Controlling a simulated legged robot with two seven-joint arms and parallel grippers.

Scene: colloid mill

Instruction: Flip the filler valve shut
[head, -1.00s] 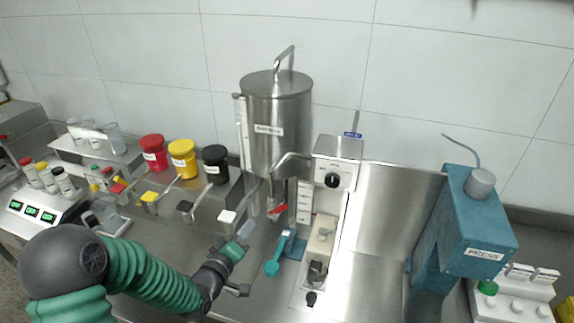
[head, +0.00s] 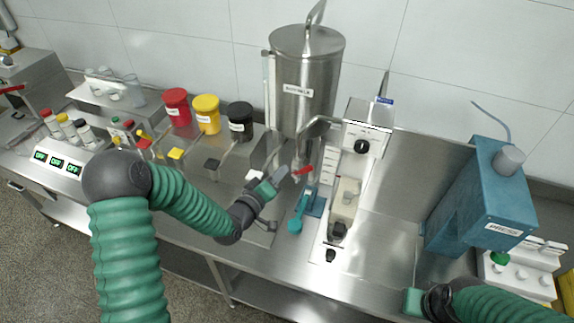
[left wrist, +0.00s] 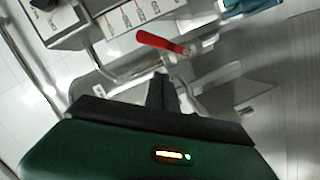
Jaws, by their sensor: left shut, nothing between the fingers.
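The filler valve's red handle (head: 303,170) sits under the steel hopper (head: 306,75), at the filler beside the outlet pipe. In the left wrist view the red handle (left wrist: 163,42) is just beyond my fingers, slanting down to the right. My left gripper (head: 280,172) is shut and empty, just left of the handle in the head view; in the left wrist view its fingers (left wrist: 162,85) point toward the valve. I cannot tell whether they touch it. My right gripper (head: 412,302) shows only partly at the lower right, and its jaw opening is not clear.
The filler control box (head: 365,140) is to the right, and a blue press (head: 480,205) is farther right. Red, yellow and black jars (head: 207,115) stand at left. The steel bench between filler and press is clear.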

